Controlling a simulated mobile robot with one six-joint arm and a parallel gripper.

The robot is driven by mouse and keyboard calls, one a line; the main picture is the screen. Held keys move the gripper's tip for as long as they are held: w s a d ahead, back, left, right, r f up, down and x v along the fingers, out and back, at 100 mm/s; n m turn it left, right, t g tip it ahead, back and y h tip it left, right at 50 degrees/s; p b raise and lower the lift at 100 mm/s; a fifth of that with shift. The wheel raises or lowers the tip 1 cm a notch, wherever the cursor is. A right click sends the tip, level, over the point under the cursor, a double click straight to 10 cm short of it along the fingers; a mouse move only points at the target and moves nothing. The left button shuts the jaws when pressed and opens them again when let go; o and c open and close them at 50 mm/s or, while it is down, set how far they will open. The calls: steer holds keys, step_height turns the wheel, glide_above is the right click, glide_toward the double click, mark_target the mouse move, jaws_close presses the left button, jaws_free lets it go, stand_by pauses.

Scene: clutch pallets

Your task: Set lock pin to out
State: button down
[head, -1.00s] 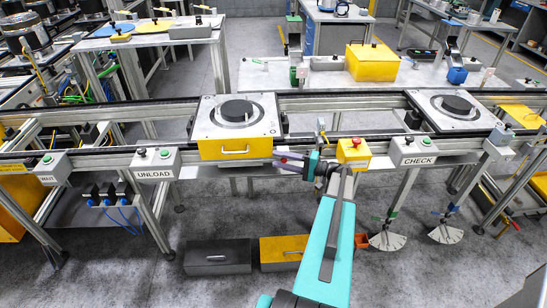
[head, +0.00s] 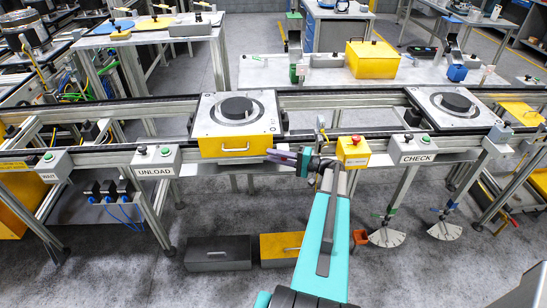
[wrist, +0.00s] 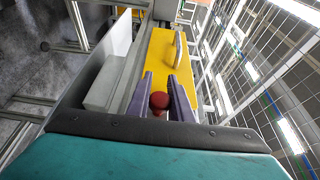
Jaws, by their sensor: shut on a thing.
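My gripper (head: 268,156) is at the front of the conveyor, at the lower right of the yellow pallet box (head: 225,147) with the round black part on top. In the wrist view its two purple fingers (wrist: 160,86) are shut on a red round knob (wrist: 159,101), which looks like the lock pin's head. The pin's shaft is hidden, so I cannot tell how far in or out it stands. In the head view the fingers hide the knob. The yellow box front with its handle (wrist: 178,50) lies just beyond the fingertips.
A yellow box with a red button (head: 354,150) stands close right of my gripper. The UNLOAD control box (head: 156,158) is to the left, and the CHECK control box (head: 411,148) to the right. A second pallet (head: 425,100) sits farther right. Dark and yellow cases lie on the floor below.

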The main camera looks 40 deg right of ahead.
steer(key=shift+s, duration=0.1)
steer(key=shift+s+a+f+b, duration=0.1)
steer(key=shift+s+a+b, duration=0.6)
steer(key=shift+b, duration=0.75)
steer(key=c, duration=1.6)
jaws_free()
steer(key=shift+s, duration=0.1)
steer(key=b+v, duration=0.4)
steer(key=v, duration=0.9)
steer(key=shift+s+d, duration=0.25)
